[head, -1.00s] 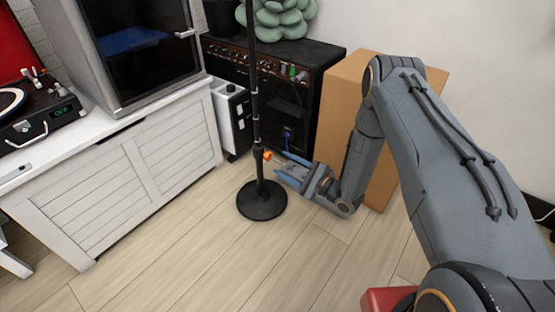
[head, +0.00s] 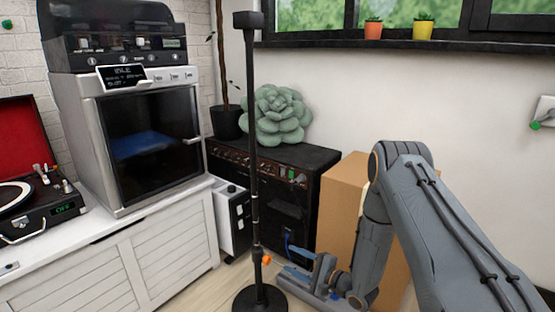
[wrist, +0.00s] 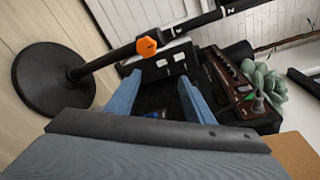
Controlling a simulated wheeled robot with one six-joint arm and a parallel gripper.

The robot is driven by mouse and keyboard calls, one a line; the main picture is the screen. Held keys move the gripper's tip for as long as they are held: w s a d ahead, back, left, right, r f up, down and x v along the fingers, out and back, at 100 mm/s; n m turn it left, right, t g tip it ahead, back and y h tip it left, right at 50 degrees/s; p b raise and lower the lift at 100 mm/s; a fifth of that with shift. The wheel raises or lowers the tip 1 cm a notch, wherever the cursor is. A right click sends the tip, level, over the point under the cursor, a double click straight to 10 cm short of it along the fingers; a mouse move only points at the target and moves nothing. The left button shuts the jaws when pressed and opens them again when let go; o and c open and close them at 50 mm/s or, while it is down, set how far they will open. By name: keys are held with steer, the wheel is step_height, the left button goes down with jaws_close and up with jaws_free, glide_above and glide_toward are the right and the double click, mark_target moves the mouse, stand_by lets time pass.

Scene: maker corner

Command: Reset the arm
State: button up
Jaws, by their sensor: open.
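My gripper (head: 291,270) is low at the lower middle of the head view, beside a black floor stand (head: 256,200) with an orange knob. Its blue fingers are apart and nothing is between them. In the wrist view the open fingers (wrist: 160,92) point toward the black amplifier (wrist: 235,90), and the stand's pole and round base lie to their upper left. My arm reaches in from the lower right and bends down at the elbow, in front of a cardboard box.
The cardboard box (head: 340,205) stands right behind my arm. The amplifier (head: 290,165) carries a green succulent (head: 272,115). A white cabinet (head: 110,270) holds a printer-like machine (head: 150,140) and a record player (head: 35,200). Bare floor shows left of the stand base.

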steer(key=w+d+r+n+g+h, duration=0.1)
steer(key=w+d+r+n+h, duration=0.1)
steer(key=d+r+n+h, duration=0.6)
steer(key=s+d+r+n+g+h, duration=0.2)
steer(key=s+d+r, duration=0.1)
steer(key=s+r, duration=0.35)
steer(key=s+d+r+n+g+h, duration=0.1)
steer(key=s+d+r+g+h, duration=0.15)
steer(key=s+r, duration=0.45)
steer(key=s+r+n+g, duration=0.3)
steer(key=s, duration=1.3)
steer(key=s+a+r+n+g+y, duration=0.1)
steer(key=s+a+r+n, duration=0.15)
steer(key=s+a, duration=0.65)
steer(key=s+a+r+n+g+y, duration=0.15)
steer(key=s+a+n, duration=0.3)
steer(key=a, duration=0.75)
steer(key=d+r+m+h+p, duration=0.1)
steer(key=d+r+m+p, duration=0.2)
steer(key=d+r+p, duration=0.7)
steer(key=s+d+r+m+p, duration=0.1)
steer(key=d+r+m+p, duration=0.2)
steer(key=d+r+p, duration=0.7)
step_height(320, 180, up, 7)
steer(key=p, duration=1.1)
steer(key=shift+s+d+f+h+p, duration=0.15)
steer(key=shift+d+h+p, duration=0.1)
steer(key=shift+h+p, duration=0.15)
